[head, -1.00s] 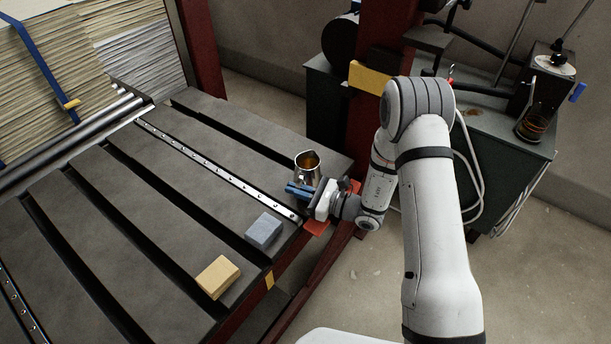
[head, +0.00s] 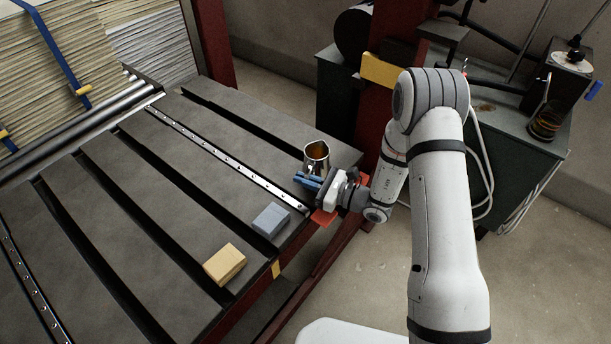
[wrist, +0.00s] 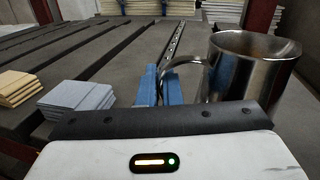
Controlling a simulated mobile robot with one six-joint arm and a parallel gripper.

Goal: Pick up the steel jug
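The steel jug (head: 317,157) stands upright near the right end of the slatted dark table. It is shiny, with an open top, and shows large at the right of the wrist view (wrist: 244,72). Its curved handle (wrist: 187,62) reaches left to my gripper. My gripper (head: 308,181) has blue fingers, which stand close together around the handle in the wrist view (wrist: 160,85). They look shut on the handle, with its lower part hidden between them. The jug's base is hidden behind my gripper body in the wrist view.
A grey-blue block stack (head: 271,220) and a yellow block stack (head: 225,264) lie near the table's front edge, left of my gripper. A perforated metal strip (head: 220,149) runs along the table (head: 130,215). A red post (head: 376,110) stands close behind my arm.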

